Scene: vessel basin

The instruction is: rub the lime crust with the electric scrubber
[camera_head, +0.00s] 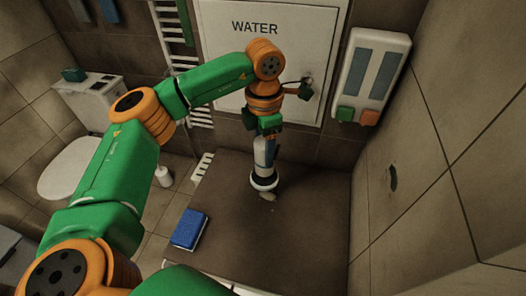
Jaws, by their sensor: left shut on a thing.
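My left gripper (268,130) comes down over the brown countertop and is shut on the electric scrubber (262,153). The scrubber is held roughly upright, with a pale grey body and a dark and white round head at its lower end. A small pale patch, which looks like the lime crust (268,196), shows on the brown surface just below the head. The head partly hides it, and I cannot tell whether the two touch. My right gripper is not in view.
A blue sponge (189,229) lies at the left front of the brown top (310,225). Behind stands a white panel marked WATER (225,55), with a dispenser (372,70) to its right. A tiled wall (430,170) bounds the right side. A toilet (75,165) is at left.

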